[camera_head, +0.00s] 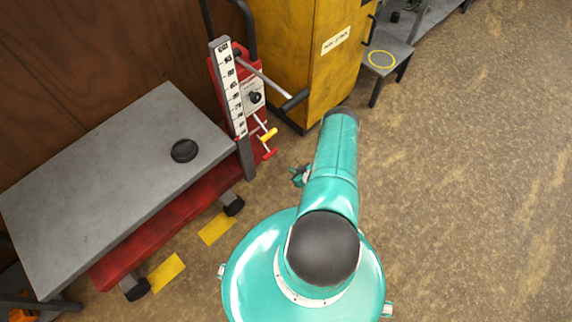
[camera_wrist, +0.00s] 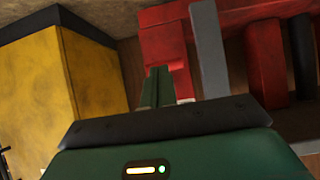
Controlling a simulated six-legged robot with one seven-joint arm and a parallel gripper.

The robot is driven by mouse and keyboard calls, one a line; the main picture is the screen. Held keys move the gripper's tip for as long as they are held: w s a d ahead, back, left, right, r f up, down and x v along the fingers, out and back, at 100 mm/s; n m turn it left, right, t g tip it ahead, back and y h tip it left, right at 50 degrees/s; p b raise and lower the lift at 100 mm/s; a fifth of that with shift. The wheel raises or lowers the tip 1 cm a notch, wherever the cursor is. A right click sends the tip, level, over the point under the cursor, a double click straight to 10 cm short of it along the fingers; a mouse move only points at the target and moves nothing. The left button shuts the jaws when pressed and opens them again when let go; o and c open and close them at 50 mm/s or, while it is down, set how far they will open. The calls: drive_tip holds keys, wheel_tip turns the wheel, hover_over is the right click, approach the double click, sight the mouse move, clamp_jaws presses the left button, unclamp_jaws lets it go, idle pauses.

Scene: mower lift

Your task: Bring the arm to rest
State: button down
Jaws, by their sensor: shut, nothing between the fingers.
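My teal arm (camera_head: 334,160) reaches out from my body toward the yellow cabinet in the head view. In the wrist view, the green fingers of my gripper (camera_wrist: 160,88) show past the dark edge of the wrist housing. They are together, with nothing between them. They point toward the red frame of the lift (camera_wrist: 165,45), and I see no contact. In the head view the gripper is mostly hidden by the arm.
A grey lift table (camera_head: 90,190) on a red base bears a black knob-like disc (camera_head: 184,150). A numbered scale (camera_head: 228,88) and levers stand at its end. A yellow cabinet (camera_head: 300,50) and a small grey stand (camera_head: 390,48) are behind. The floor at right is clear.

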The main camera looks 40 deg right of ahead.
drive_tip(key=shift+s, duration=1)
drive_tip(key=shift+s+d, duration=0.1)
